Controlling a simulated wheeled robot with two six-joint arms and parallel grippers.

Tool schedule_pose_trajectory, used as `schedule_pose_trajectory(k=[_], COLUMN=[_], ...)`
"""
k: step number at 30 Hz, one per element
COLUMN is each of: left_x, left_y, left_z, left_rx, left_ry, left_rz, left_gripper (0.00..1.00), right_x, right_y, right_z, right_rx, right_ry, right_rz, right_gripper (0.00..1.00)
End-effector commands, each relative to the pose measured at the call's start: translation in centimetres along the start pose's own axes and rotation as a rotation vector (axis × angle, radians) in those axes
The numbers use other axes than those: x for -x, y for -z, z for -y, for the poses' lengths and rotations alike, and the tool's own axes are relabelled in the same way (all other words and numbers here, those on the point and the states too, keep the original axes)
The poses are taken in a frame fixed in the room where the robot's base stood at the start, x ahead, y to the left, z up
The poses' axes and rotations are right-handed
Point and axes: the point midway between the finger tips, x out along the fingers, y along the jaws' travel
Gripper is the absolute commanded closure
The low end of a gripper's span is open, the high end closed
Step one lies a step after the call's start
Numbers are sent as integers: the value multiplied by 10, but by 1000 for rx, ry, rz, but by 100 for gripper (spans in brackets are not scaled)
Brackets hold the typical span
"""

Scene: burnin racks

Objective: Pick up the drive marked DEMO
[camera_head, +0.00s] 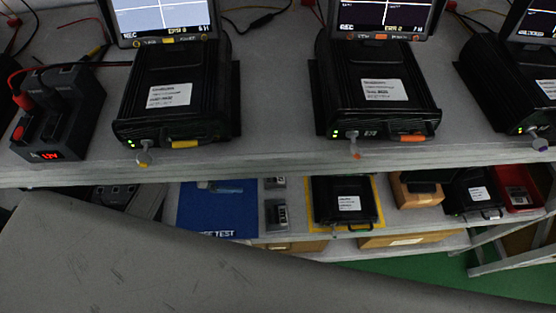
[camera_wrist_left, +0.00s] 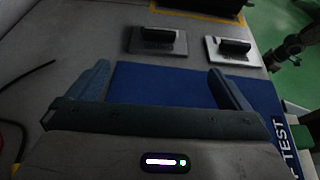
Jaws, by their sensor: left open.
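Two drives with dark handles lie on the lower shelf beside the blue mat. In the left wrist view, one (camera_wrist_left: 158,40) has a dark plate and the other (camera_wrist_left: 233,48) a brighter silver plate. In the head view they show as a rear drive (camera_head: 275,182) and a front drive (camera_head: 278,213). Their markings are too small to read, so I cannot tell which says DEMO. My left gripper (camera_wrist_left: 159,68) is open and empty over the blue mat (camera_wrist_left: 180,90), with both drives beyond its fingertips. My right gripper is not in view.
The upper shelf (camera_head: 280,158) overhangs the lower one and carries black recorders (camera_head: 175,95) with screens and a charger (camera_head: 60,110). On the lower shelf, another recorder (camera_head: 345,203) sits right of the drives, then a cardboard box (camera_head: 418,193) and a red bin (camera_head: 520,198).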

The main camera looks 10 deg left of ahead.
Motion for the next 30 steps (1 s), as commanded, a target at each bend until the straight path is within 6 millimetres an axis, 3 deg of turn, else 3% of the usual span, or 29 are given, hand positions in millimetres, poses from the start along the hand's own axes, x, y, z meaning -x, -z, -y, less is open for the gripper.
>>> schedule_pose_trajectory(k=[9,16,20,30], left_x=[-45,-60,-76,-99], left_y=[3,1,3,0], left_z=[0,0,-1,-1], left_rx=[-1,0,-3,0], left_ry=[0,0,-1,0], left_rz=[4,1,4,2], left_gripper=[0,0,0,0], right_x=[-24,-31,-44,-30], right_y=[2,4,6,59], right_z=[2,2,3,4], right_rx=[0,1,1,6], right_ry=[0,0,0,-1], right_rz=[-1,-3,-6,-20], right_gripper=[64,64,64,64])
